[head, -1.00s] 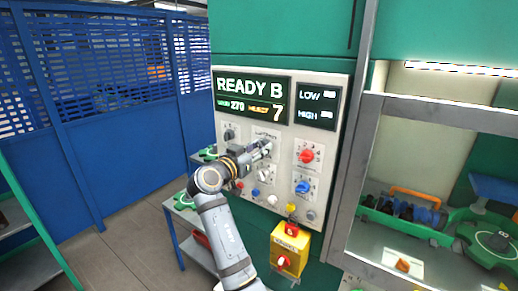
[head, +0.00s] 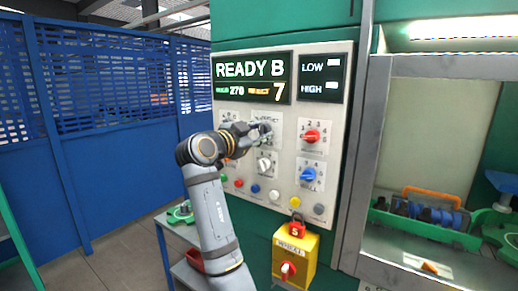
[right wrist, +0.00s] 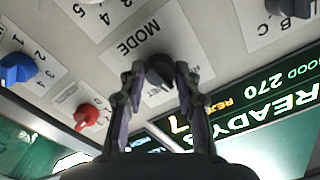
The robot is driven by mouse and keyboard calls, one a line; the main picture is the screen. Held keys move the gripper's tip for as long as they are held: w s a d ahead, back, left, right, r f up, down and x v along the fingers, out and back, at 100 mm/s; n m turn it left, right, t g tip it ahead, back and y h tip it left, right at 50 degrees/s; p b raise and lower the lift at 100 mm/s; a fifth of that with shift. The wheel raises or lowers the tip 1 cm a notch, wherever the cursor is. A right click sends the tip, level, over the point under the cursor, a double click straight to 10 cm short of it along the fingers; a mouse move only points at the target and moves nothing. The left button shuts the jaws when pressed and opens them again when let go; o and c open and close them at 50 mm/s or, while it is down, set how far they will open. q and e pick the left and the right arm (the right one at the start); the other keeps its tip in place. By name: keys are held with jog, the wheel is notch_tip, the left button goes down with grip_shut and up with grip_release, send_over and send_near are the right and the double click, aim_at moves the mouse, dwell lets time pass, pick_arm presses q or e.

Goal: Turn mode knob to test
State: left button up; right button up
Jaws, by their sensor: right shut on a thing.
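The mode knob (right wrist: 160,66) is a dark round knob beside the printed word MODE in the right wrist view. My right gripper (right wrist: 160,73) has its two fingers on either side of it, shut on it. In the head view my right gripper (head: 262,130) reaches the upper middle of the light control panel (head: 333,130) and largely hides the knob. Which position the knob points at cannot be made out, and no TEST mark is legible. My left gripper is not in view.
The display (head: 252,81) reads READY B, 270 and 7. A red knob (head: 311,136), a blue knob (head: 308,174) and a white knob (head: 265,165) are close by. Buttons line the panel's bottom above a yellow switch box (head: 297,252). A glazed cabinet stands right.

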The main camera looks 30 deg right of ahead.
aim_at(266, 93)
jog(key=shift+m+b, duration=0.9)
jog(key=o, duration=1.1)
jog(key=shift+o, duration=0.2)
jog(key=shift+r, duration=0.1)
jog(key=shift+r, duration=0.3)
notch_tip(266, 93, up, 9)
jog(key=shift+f, duration=0.1)
jog(key=shift+r, duration=0.25)
